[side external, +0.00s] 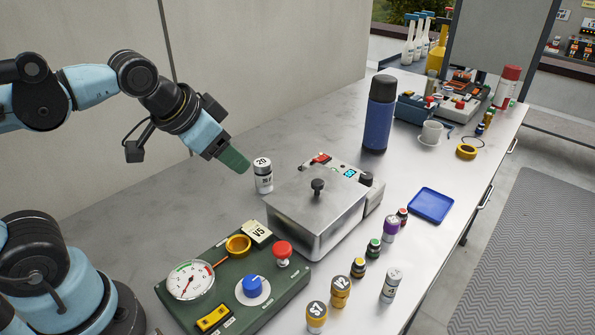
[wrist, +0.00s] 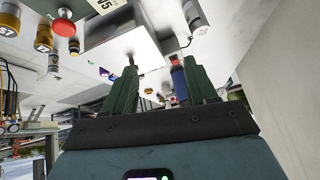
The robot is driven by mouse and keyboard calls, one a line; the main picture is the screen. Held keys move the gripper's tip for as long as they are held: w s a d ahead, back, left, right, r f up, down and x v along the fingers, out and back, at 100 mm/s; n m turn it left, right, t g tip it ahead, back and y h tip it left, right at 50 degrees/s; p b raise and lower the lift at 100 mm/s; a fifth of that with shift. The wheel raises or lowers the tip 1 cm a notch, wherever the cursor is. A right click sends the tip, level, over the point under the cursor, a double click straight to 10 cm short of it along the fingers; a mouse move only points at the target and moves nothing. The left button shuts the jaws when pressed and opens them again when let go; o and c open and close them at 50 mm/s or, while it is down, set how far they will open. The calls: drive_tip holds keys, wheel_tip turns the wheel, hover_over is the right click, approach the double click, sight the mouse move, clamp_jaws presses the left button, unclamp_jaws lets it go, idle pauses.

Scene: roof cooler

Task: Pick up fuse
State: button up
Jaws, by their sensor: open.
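My gripper (side external: 240,164) has green fingers and hangs above the bench, up and left of a white labelled cylinder (side external: 263,177), apart from it. In the wrist view my gripper (wrist: 160,66) is open, with nothing between the fingers. Smaller ones include a yellow-banded one (side external: 358,268) and a green-topped one (side external: 374,249). I cannot tell which of these is the fuse.
A lidded metal box (side external: 300,222) stands mid-bench, right of the white cylinder. A green panel (side external: 240,318) with gauge and red button is in front. A blue bottle (side external: 379,115), blue tray (side external: 431,205) and cup (side external: 431,132) stand farther right.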

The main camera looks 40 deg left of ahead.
drive_tip(key=w+d+m, duration=0.4)
drive_tip(key=d+m, duration=0.3)
drive_tip(key=m, duration=0.4)
drive_tip(key=m+t+h, duration=0.1)
drive_tip(key=m+t, duration=0.6)
drive_tip(key=m, duration=1.7)
hover_over(398, 273)
drive_tip(key=s, duration=0.6)
drive_tip(key=shift+n, duration=0.3)
drive_tip(key=f, duration=1.2)
drive_tip(key=shift+w+a+f, duration=0.15)
drive_tip(key=shift+a+f, duration=0.15)
drive_tip(key=shift+f, duration=0.05)
drive_tip(key=shift+w+f+g, duration=0.15)
drive_tip(key=shift+f+g, duration=0.15)
drive_tip(key=shift+f, duration=0.2)
drive_tip(key=x, duration=0.7)
drive_tip(key=shift+w, duration=0.15)
drive_tip(key=shift+c, duration=0.5)
